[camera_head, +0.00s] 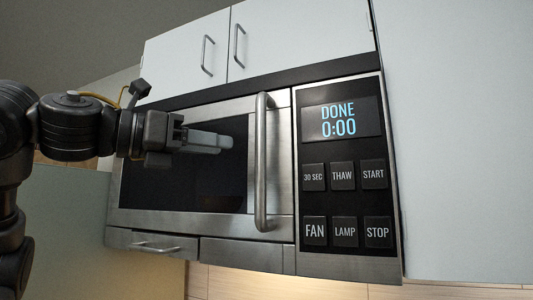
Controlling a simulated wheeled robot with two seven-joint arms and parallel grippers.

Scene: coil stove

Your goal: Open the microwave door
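The microwave (278,215) is a steel unit mounted under white cabinets, and its door (180,217) looks closed, with a dark glass window. A vertical steel bar handle (262,160) runs along the door's right side. My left gripper (228,143) is in front of the window, left of the handle, with its light grey fingers pointing right towards the bar. It appears apart from the handle, with nothing visible in it. The fingers overlap in this view, so their opening cannot be made out. My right gripper is out of view.
A control panel (342,150) right of the door reads DONE 0:00 above several buttons. White cabinets (300,38) with bar handles sit above. A tall white panel (460,150) stands to the right. A small horizontal handle (154,247) is below the door at left.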

